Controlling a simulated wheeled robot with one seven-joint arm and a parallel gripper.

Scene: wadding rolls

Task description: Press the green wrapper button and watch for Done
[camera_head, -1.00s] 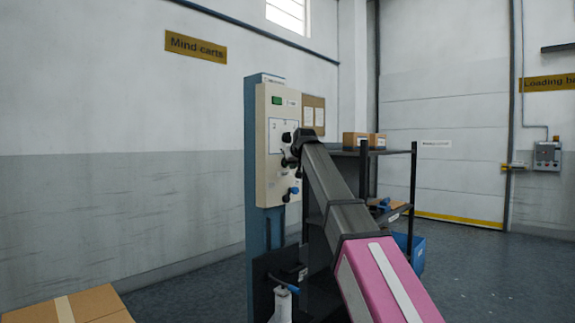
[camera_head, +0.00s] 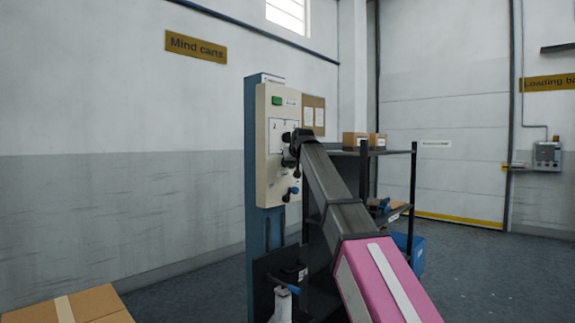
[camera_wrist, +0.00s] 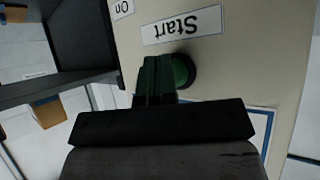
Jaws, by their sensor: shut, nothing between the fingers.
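The green button (camera_wrist: 184,71) shows in the wrist view, just below an upside-down Start label (camera_wrist: 182,25) on the cream panel. My gripper (camera_wrist: 158,72) is shut and empty, its fingertips overlapping the button's left side. I cannot tell whether they press it. In the head view my gripper (camera_head: 288,162) is at the face of the cream wrapper panel (camera_head: 266,188), and my arm hides part of the panel. A small green display (camera_head: 277,101) is near the panel's top; its text is too small to read.
A dark shelf rack (camera_head: 414,180) with cardboard boxes (camera_head: 355,141) stands behind my arm at the right. A blue bin (camera_head: 418,250) is low beside it. A cardboard box (camera_head: 95,305) is at the bottom left. The floor between the left box and the panel is clear.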

